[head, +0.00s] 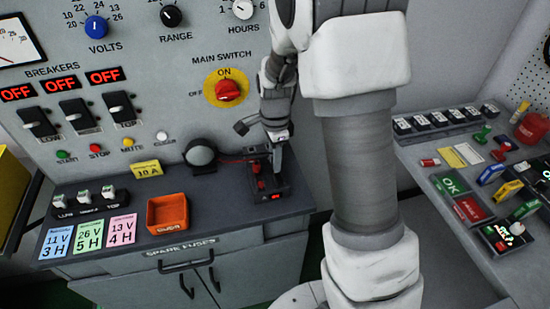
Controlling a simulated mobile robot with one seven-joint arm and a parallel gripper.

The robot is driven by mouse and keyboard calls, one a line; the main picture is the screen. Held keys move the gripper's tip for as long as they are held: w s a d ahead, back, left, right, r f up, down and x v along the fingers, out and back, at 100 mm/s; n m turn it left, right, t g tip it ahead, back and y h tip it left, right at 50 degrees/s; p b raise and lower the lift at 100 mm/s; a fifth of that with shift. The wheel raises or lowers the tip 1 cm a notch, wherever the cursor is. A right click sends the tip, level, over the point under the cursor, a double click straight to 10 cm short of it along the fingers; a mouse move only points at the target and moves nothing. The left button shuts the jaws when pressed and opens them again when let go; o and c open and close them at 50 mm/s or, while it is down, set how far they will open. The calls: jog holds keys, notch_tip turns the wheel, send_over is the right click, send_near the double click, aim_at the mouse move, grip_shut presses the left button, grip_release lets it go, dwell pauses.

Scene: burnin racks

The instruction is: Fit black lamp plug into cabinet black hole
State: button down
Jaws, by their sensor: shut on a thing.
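My gripper (277,148) points down over a small black box (268,194) on the cabinet's dark counter. Its fingers are shut on a small dark piece, which appears to be the black lamp plug; it is largely hidden by the fingers. I cannot make out the black hole, nor whether the plug touches the box.
An orange bin (167,214) and coloured cards (90,234) lie to the left on the counter. The cabinet panel (180,100) rises close behind, with a yellow-ringed main switch (228,91). A side bench (470,165) with several small parts is on the right.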

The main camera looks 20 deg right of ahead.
jog(key=shift+f, duration=0.25)
jog(key=c, duration=0.8)
grip_release()
jog(key=shift+o, duration=0.7)
jog(key=shift+c, duration=1.3)
jog(key=o, duration=0.3)
jog(key=shift+s, duration=0.1)
jog(key=shift+f, duration=0.1)
